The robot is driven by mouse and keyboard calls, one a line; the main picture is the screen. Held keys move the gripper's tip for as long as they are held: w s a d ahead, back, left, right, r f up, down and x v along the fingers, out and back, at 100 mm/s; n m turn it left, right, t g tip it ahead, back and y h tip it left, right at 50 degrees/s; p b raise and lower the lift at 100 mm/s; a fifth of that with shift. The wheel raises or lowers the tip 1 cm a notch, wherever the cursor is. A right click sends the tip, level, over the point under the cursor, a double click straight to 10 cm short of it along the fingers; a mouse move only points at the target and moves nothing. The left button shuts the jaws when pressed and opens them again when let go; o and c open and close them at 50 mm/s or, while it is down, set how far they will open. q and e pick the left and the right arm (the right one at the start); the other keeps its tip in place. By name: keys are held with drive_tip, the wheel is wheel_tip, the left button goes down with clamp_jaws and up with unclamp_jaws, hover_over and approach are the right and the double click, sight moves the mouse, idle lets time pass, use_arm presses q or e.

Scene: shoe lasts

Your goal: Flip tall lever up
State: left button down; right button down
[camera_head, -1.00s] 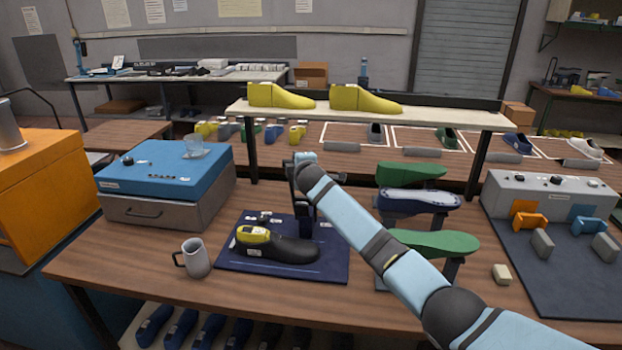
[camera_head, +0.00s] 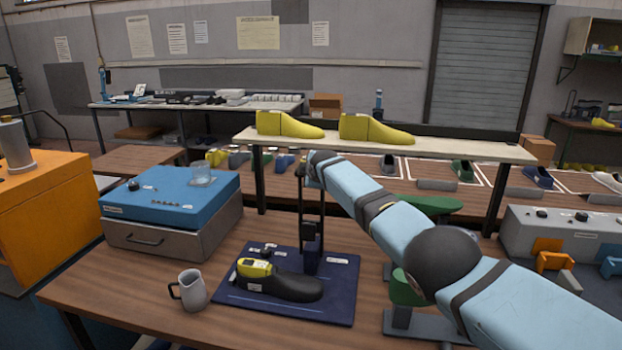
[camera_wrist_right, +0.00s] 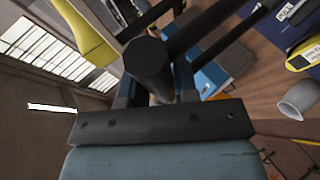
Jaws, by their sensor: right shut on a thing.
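The tall lever (camera_head: 302,210) is dark and stands nearly upright above the blue mat (camera_head: 345,292), its lower end at a dark block (camera_head: 311,241) behind the black shoe last. My right gripper (camera_head: 312,180) is at its top, with the arm reaching in from the right. In the right wrist view, a thick dark cylinder (camera_wrist_right: 148,62) sits between the fingers of my right gripper (camera_wrist_right: 153,88), which is shut on it. It appears to be the lever's handle. The wrist covers much of the grip in the head view. My left gripper is not in view.
A black shoe last with a yellow top (camera_head: 290,286) lies on the mat. A grey mug (camera_head: 190,290) stands left of it, near a blue-topped drawer box (camera_head: 170,192). A shelf with yellow lasts (camera_head: 376,129) runs behind the lever. My arm hides part of the green lasts at right.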

drive_tip(key=shift+d+r, duration=0.1)
drive_tip(key=shift+d, duration=0.05)
idle(0.4)
drive_tip(key=c, duration=1.1)
unclamp_jaws()
drive_tip(key=shift+w, duration=0.1)
drive_tip(key=shift+o, duration=1.1)
drive_tip(key=shift+w+f, duration=0.15)
drive_tip(key=shift+f, duration=0.05)
drive_tip(key=shift+r, duration=0.1)
drive_tip(key=shift+s+r+p, duration=0.2)
drive_tip(key=shift+r+p, duration=0.1)
drive_tip(key=shift+p, duration=0.2)
drive_tip(key=p+v, duration=0.2)
drive_tip(key=v, duration=1.1)
drive_tip(key=shift+d+f, duration=0.15)
